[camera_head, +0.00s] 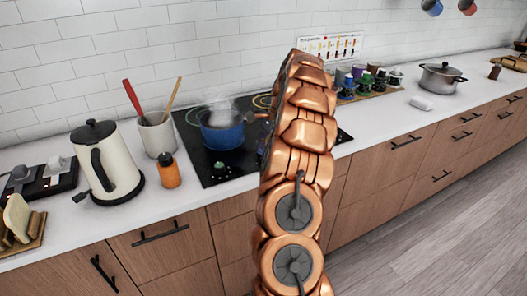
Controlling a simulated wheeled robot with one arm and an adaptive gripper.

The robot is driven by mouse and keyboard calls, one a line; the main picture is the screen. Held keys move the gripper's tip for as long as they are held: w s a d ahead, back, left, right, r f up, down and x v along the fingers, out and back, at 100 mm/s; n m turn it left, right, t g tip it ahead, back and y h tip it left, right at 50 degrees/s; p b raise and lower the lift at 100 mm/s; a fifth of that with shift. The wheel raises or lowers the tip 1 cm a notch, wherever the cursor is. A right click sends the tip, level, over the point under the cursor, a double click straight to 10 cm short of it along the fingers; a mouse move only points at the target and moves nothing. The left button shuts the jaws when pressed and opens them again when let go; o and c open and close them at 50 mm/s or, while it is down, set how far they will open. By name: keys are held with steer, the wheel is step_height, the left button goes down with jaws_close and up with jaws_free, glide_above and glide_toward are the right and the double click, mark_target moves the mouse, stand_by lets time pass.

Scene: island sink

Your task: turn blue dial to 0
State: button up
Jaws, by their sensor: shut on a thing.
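A small blue piece (347,88), which may be the blue dial, stands at the left end of a row of small coloured pieces on a wooden board on the counter. Its pointer and any numbers are too small to read. My copper arm rises through the middle of the view, just left of the row. My gripper is not visible; the arm hides whatever lies behind it.
A steaming blue pot (222,130) sits on the black cooktop (205,170). A white kettle (104,163), an orange bottle (168,172) and a utensil crock (157,136) stand left. A steel pot (441,79) stands right.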

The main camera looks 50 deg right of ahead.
stand_by(0.4)
steer(key=o, duration=1.2)
steer(key=shift+c, duration=0.2)
steer(key=shift+r, duration=0.15)
steer(key=shift+v, duration=3.15)
steer(key=shift+d+r, duration=0.2)
steer(key=shift+r, duration=0.2)
